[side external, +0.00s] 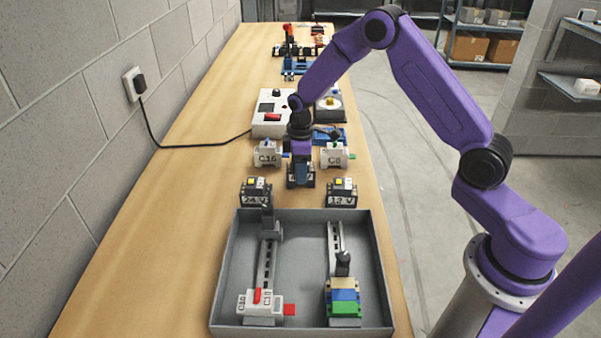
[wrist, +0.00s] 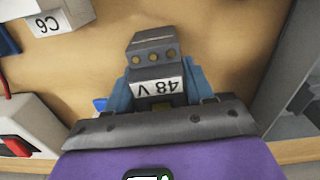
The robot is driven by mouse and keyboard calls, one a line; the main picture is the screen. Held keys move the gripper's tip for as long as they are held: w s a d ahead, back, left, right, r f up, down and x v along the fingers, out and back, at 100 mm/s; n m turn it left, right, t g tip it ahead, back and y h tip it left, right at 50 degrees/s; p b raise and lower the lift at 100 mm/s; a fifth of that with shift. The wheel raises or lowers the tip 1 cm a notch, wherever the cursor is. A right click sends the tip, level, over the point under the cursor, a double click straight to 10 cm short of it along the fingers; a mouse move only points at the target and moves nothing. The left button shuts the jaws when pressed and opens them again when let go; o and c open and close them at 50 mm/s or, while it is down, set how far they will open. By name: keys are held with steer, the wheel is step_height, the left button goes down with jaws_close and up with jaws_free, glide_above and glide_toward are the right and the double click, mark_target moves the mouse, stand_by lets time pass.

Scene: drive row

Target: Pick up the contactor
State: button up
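A dark grey contactor block (wrist: 152,55) with a white "48 V" label and brass screw terminals stands on the bench between my gripper's fingers. In the side external view its dark lower part (side external: 300,183) shows below my gripper (side external: 299,172), which points straight down. In the wrist view the blue-grey fingers of my gripper (wrist: 158,92) flank the block closely on both sides. I cannot tell whether they press on it. Two similar blocks stand nearer the camera, one marked "24 V" (side external: 257,192) and one "12 V" (side external: 342,192).
White breakers marked C16 (side external: 268,155) and C6 (side external: 334,156) stand on either side of my gripper. A grey tray (side external: 300,222) with two rails and mounted parts fills the near end. A white box with a red switch (side external: 270,113) stands behind.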

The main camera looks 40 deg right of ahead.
steer(key=shift+r, duration=0.15)
steer(key=shift+r, duration=0.65)
steer(key=s+r, duration=1.4)
steer(key=r, duration=0.2)
steer(key=s+a, duration=0.2)
steer(key=a, duration=1.1)
steer(key=s+a, duration=0.2)
steer(key=a, duration=1.2)
steer(key=shift+m, duration=0.4)
steer(key=shift+w+f, duration=0.2)
steer(key=shift+f, duration=7.4)
